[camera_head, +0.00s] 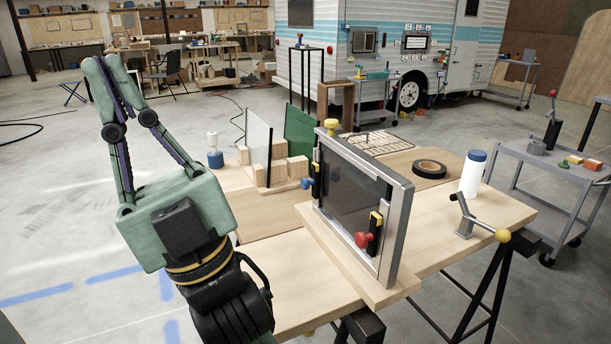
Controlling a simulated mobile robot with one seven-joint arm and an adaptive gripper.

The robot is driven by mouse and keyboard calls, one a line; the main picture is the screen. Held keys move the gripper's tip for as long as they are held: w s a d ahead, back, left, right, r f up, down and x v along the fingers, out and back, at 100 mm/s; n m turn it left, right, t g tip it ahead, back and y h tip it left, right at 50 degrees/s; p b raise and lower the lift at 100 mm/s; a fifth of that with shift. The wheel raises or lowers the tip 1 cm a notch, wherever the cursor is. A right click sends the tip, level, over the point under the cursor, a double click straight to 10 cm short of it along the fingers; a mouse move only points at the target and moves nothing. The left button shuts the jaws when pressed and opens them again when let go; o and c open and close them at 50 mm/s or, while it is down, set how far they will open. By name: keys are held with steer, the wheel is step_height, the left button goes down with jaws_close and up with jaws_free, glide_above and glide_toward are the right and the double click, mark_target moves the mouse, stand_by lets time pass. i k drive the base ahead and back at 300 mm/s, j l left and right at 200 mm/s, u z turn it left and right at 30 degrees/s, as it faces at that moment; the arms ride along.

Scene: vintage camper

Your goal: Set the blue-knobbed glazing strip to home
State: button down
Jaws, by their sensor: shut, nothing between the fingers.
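A framed dark window panel (350,190) stands upright on a wooden board on the workbench. A blue knob (306,183) sticks out at its left edge, beside a dark upright strip with a yellow part (316,168). A red knob (363,240) sits low on the right side by a similar black and yellow piece (375,230). A yellow knob (331,124) is at the top left corner. My gripper (100,64) is raised at the left, shut and empty, pointing up and well apart from the panel. The blue-knobbed strip's exact setting is too small to tell.
Glass panes (257,146) stand in a wooden rack behind the panel. Black tape (430,169), a white bottle with a blue cap (472,174) and a yellow-knobbed lever clamp (480,222) are at the right. A grey cart (545,185) stands beyond. Floor at the left is clear.

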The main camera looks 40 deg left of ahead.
mark_target(304, 182)
steer(key=u, duration=1)
steer(key=i+j, duration=0.15)
steer(key=i, duration=0.2)
steer(key=i+j, duration=0.15)
steer(key=i, duration=0.2)
